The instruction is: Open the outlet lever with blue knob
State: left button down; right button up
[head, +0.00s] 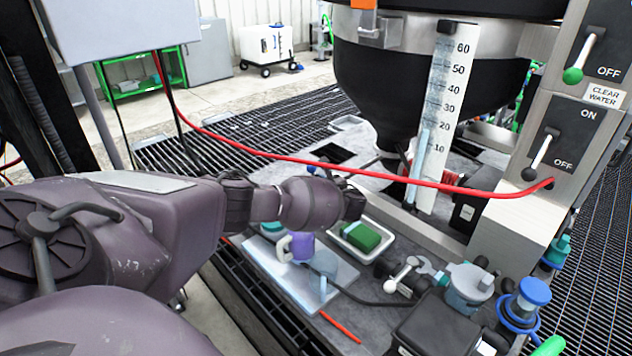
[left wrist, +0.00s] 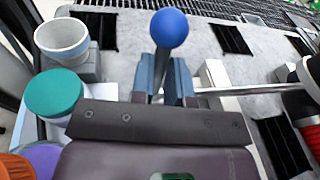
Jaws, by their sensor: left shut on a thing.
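The lever's blue knob (left wrist: 169,27) stands up in the upper middle of the left wrist view. My left gripper (left wrist: 163,78) is shut on the lever's stem just below the knob, with one blue-grey finger on each side. A metal rod (left wrist: 225,90) runs right from beside the fingers towards a red and black fitting. My right gripper is not in view.
A red hose (head: 330,170) hangs across above my wrist. A purple mug (head: 300,247) and a white tray (head: 338,240) with a green block stand below it. A panel with switch levers (head: 543,150) stands right. Jars (head: 468,288) and fittings crowd the front right.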

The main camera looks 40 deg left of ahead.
pick_arm(q)
jog(key=shift+s+d+f+t+y, duration=0.1)
jog(key=shift+d+f+t+y, duration=0.15)
jog(key=shift+d+y, duration=0.45)
jog(key=shift+a, duration=0.2)
jog(key=c, duration=1.1)
grip_release()
jog(key=shift+r, duration=0.1)
